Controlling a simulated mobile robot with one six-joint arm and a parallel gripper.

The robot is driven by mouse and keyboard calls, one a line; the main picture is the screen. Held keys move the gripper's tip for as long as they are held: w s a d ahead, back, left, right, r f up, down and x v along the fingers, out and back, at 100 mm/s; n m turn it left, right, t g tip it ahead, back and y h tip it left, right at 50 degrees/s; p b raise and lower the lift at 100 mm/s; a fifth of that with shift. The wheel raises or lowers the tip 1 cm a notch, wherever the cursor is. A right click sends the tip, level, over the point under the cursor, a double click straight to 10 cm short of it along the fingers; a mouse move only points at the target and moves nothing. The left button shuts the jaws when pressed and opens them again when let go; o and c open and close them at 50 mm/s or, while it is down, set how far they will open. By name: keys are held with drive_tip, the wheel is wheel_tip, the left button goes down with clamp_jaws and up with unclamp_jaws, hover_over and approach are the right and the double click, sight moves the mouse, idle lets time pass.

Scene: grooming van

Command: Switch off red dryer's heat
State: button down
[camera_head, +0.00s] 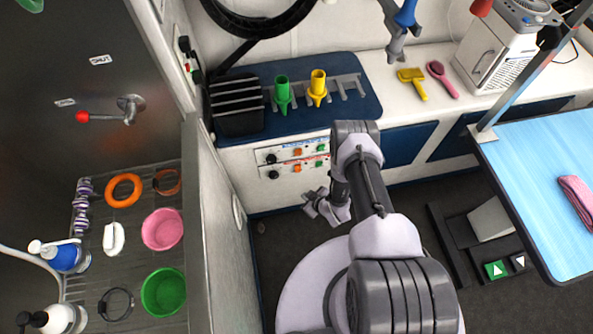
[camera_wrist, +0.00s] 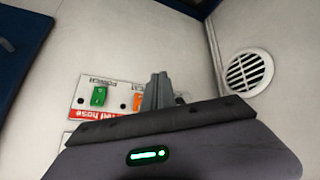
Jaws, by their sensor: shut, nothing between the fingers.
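Two white control panels sit one above the other on the cabinet front, each with a black knob, an orange switch and a green switch. The lower panel (camera_head: 285,171) is the nearer one in the wrist view, upside down, with a red "red hose" label (camera_wrist: 95,115). Its green power switch (camera_wrist: 99,95) is left of its orange heat switch (camera_wrist: 138,101); I cannot tell which way the heat switch is set. My gripper (camera_head: 314,208) is shut and empty, low before the cabinet. In the wrist view its fingertips (camera_wrist: 158,77) are right beside the heat switch; contact is unclear.
A round vent (camera_wrist: 249,72) is on the side wall by the panels. Green (camera_head: 282,93) and yellow (camera_head: 318,87) nozzles stand in a rack above. A blue-topped table (camera_head: 530,165) is at right, with a foot pedal (camera_head: 497,269) below. Shelves with bowls are at left.

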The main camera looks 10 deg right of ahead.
sight(298, 168)
drive_tip(key=w+f+b, duration=0.1)
drive_tip(key=w+b, duration=0.5)
drive_tip(key=w, duration=0.2)
drive_tip(key=shift+w+f, duration=0.15)
drive_tip(key=shift+w, duration=0.25)
idle(1.8)
drive_tip(key=shift+w+f+b, duration=0.1)
drive_tip(key=shift+w+b, duration=0.3)
drive_tip(key=shift+b, duration=0.05)
drive_tip(key=shift+w+b, duration=0.35)
idle(0.5)
drive_tip(key=shift+s, duration=0.15)
